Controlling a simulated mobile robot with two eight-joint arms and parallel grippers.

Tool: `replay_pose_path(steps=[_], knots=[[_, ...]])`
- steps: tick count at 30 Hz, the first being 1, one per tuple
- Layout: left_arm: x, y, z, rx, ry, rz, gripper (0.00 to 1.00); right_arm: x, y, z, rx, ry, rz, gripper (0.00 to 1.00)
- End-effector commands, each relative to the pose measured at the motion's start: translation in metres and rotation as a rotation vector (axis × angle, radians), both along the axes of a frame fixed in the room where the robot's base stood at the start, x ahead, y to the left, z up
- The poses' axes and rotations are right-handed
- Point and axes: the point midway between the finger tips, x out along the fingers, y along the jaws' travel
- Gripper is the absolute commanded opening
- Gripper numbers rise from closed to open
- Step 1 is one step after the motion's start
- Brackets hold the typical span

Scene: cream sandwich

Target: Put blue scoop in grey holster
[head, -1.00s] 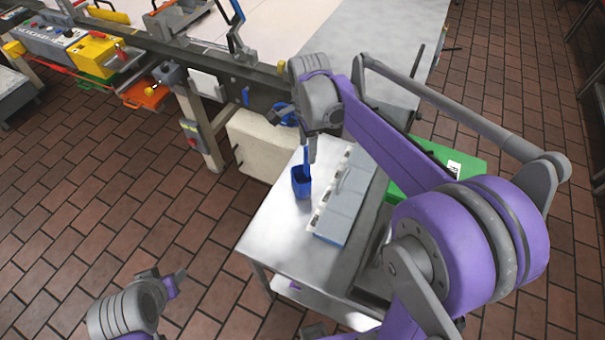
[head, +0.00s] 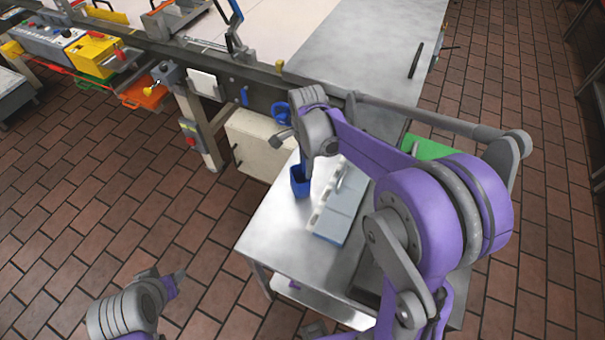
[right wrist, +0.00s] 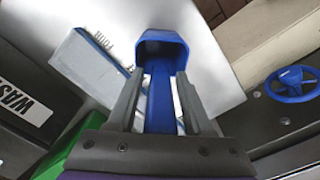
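The blue scoop (head: 300,182) stands on the metal table, bowl down and handle up. In the right wrist view, the scoop's bowl (right wrist: 162,46) lies beyond the fingertips, and its handle runs between the fingers. My right gripper (right wrist: 161,80) is around the handle, with narrow gaps visible beside it, so it looks open. In the head view, the arm and wrist hide most of the handle and the right fingers. My left gripper (head: 179,280) is low at the left, away from the table; its finger opening is unclear. I cannot identify the grey holster with certainty.
A grey-blue lidded box (head: 333,222) stands close right of the scoop on the metal table (head: 275,235). A green box (head: 428,149) is behind my right arm. A cream cabinet (head: 258,146) and blue handwheel (right wrist: 291,84) border the far side. The table's front left is clear.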

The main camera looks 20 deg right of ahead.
Motion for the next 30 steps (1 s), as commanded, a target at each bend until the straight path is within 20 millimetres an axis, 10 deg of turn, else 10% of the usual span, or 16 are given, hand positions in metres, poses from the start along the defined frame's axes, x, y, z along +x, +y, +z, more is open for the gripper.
replay_pose_path(steps=[8,20,30], knots=[[0.0,0.0,0.0,0.0,0.0,0.0,0.5,0.0,0.0,0.0,0.0,0.0,0.0,0.0],[0.0,0.0,0.0,0.0,0.0,0.0,0.5,0.0,0.0,0.004,0.0,0.0,0.0,0.0],[0.002,0.0,0.004,0.0,-0.004,0.0,0.5,0.0,0.0,0.063,0.0,0.0,0.0,0.0]])
